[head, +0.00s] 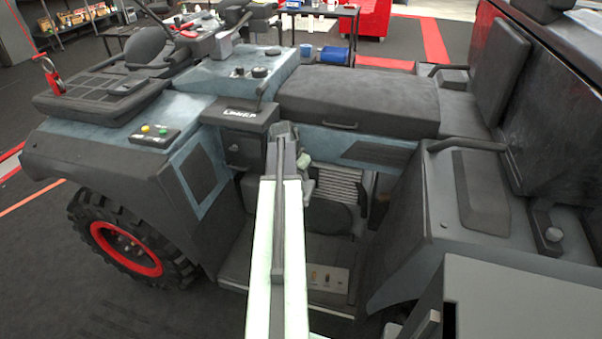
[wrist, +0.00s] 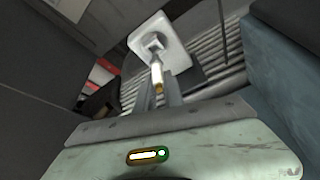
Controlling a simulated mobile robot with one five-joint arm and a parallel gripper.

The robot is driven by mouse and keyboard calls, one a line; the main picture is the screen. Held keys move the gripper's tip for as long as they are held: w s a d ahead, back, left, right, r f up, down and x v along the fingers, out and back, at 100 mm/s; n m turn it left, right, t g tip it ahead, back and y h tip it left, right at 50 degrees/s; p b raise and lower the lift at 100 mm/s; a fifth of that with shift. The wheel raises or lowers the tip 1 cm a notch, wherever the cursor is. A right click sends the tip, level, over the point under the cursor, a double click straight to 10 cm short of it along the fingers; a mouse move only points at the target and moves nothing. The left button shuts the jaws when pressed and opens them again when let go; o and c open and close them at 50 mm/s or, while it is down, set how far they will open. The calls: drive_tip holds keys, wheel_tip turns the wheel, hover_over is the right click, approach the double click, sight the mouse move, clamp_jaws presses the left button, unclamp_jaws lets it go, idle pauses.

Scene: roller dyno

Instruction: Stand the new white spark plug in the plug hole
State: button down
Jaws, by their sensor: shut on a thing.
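The white spark plug (wrist: 157,72) shows in the wrist view as a pale shaft with a gold end towards me and a grey metal hex at its far end. My gripper (wrist: 159,88) is shut on it near the gold end. The hex end lies over a white block (wrist: 175,52) beside grey fins. The plug hole itself is hidden, and I cannot tell whether the plug is seated in it or just above it. In the head view my arm reaches into the engine bay beside the finned engine (head: 338,188); the plug and fingertips are not clear there.
The dark seat (head: 358,98) stands above the bay. A dark box (head: 240,130) is close left of my arm, and a grey-black body panel (head: 430,235) is at the right. A low panel (head: 338,288) with small items lies below.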

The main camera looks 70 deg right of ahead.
drive_tip(key=shift+f, duration=0.1)
idle(0.4)
drive_tip(key=shift+f+m+b, duration=0.45)
drive_tip(key=shift+m+b, duration=0.05)
drive_tip(key=shift+b, duration=0.05)
idle(0.4)
drive_tip(key=shift+f+b, duration=0.3)
drive_tip(key=shift+f+b, duration=0.3)
idle(0.5)
